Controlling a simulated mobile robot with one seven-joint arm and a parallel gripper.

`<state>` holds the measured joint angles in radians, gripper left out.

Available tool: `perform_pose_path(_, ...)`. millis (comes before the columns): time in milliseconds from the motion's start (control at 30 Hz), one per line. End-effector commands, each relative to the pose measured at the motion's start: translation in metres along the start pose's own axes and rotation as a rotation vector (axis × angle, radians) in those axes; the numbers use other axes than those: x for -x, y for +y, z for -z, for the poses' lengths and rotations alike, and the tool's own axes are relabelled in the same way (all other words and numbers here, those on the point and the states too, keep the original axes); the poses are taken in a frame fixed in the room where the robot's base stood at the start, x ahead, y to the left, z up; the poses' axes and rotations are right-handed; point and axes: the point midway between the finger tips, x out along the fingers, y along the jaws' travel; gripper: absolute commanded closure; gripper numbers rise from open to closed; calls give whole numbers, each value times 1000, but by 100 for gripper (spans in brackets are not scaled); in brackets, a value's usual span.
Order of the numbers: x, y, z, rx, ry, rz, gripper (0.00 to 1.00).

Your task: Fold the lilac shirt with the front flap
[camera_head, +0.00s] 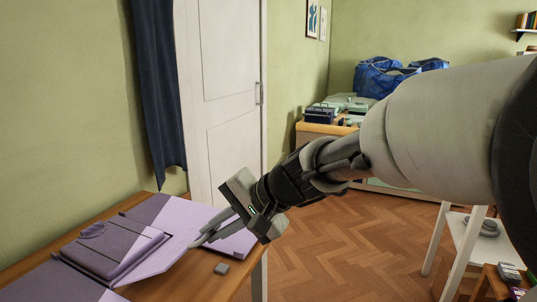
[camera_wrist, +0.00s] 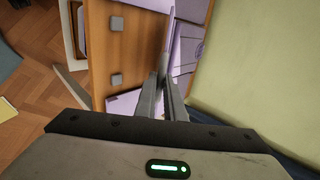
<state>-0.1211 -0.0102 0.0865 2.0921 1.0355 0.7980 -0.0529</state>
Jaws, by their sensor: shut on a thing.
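A lilac folding board lies on the wooden table at the lower left of the head view. The folded lilac shirt (camera_head: 100,246), its collar showing, lies on the board's middle, partly in shadow. My gripper (camera_head: 203,239) is shut on the edge of the front flap (camera_head: 160,256), a pale lilac panel that looks tilted up off the table beside the shirt. In the wrist view, my gripper (camera_wrist: 163,78) has the flap (camera_wrist: 168,40) nearly edge-on between its fingers. The flap's underside and part of the board behind my gripper are hidden.
The table (camera_head: 190,283) has a small grey block (camera_head: 221,269) near its right edge. A white door (camera_head: 222,80) and a dark curtain (camera_head: 160,90) stand behind. Blue bags (camera_head: 380,77) sit on a far cabinet. A white stool (camera_head: 470,235) is at right; the floor between is clear.

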Motion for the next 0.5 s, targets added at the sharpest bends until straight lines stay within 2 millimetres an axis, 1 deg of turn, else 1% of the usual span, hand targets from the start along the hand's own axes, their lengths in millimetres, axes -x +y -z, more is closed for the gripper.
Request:
perform_pose_path(67,0,1,0,0,-1,0,97)
perform_pose_path(167,-2,9,0,-3,-2,0,97)
perform_pose_path(400,-11,42,0,-4,-2,-1,97)
perform_pose_path(500,-14,51,0,-2,-1,0,97)
